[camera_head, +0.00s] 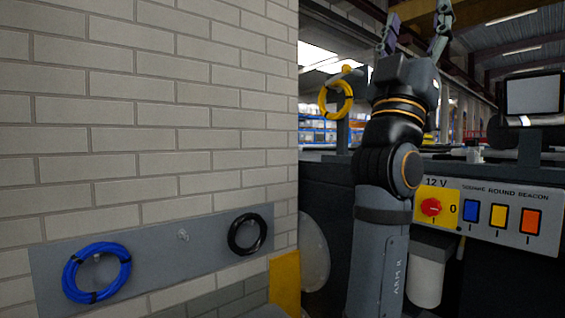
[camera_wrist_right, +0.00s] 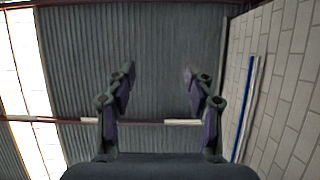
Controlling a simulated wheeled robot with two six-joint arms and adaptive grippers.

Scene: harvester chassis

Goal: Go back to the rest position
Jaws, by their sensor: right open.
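My right arm stands upright in the middle right of the head view, marked "ARM R". My right gripper (camera_head: 415,32) is at its top, fingers pointing up, cut by the top edge of the picture. In the right wrist view the right gripper (camera_wrist_right: 160,80) is open, its two fingers well apart. Nothing is between them; the corrugated ceiling (camera_wrist_right: 155,50) is behind. My left gripper is not in view.
A brick wall (camera_head: 150,130) fills the left. Its grey panel (camera_head: 150,262) holds a blue cable coil (camera_head: 97,272) and a black coil (camera_head: 247,234). A yellow coil (camera_head: 336,99) hangs beside my right arm. A control panel (camera_head: 490,210) with a red knob (camera_head: 431,207) is at right.

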